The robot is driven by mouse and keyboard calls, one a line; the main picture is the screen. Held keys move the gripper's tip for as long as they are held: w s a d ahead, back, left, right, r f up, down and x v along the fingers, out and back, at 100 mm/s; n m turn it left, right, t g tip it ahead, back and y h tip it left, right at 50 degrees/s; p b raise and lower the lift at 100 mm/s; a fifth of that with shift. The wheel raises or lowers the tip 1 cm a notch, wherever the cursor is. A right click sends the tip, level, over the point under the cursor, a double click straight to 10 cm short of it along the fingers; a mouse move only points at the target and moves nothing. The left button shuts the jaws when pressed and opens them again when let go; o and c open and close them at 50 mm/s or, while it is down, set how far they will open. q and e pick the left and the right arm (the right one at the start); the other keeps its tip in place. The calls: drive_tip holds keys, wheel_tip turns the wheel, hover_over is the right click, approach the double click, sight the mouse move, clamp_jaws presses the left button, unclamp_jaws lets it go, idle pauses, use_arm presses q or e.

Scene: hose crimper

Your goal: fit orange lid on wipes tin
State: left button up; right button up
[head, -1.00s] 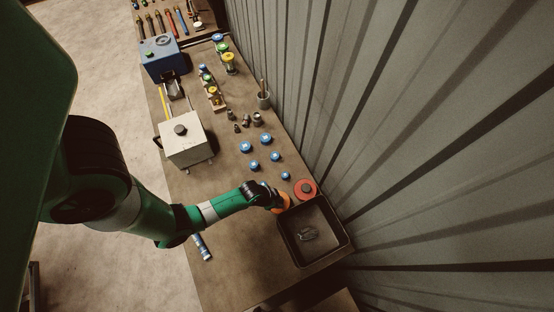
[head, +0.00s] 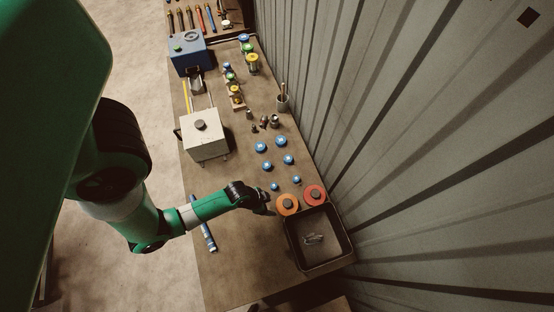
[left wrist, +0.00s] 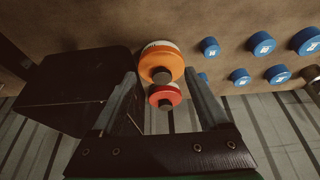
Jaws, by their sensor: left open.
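The orange lid (head: 287,202), a round disc with a dark knob, sits at the back left corner of the black bin. In the left wrist view the orange lid (left wrist: 161,64) lies on top of a pale tin (left wrist: 160,44), whose rim shows behind it; I cannot tell whether it is fully seated. My left gripper (head: 265,199) is open and empty, just left of the orange lid in the head view. In the left wrist view the open fingers (left wrist: 160,78) point toward the lid, one on either side. My right gripper is not in view.
A red lid (head: 314,194) with a dark knob stands beside the orange one. The black bin (head: 289,240) holds a small metallic item. Several blue-capped pieces (head: 281,141) stand farther back. A blue-and-white tube (head: 209,238) lies near the arm. The wall bounds the right side.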

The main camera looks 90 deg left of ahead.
use_arm(q)
drive_tip(key=s+d, duration=0.1)
drive_tip(key=s, duration=0.5)
drive_tip(key=shift+s+d+b, duration=0.35)
drive_tip(key=shift+s+b, duration=0.05)
drive_tip(key=shift+b, duration=0.05)
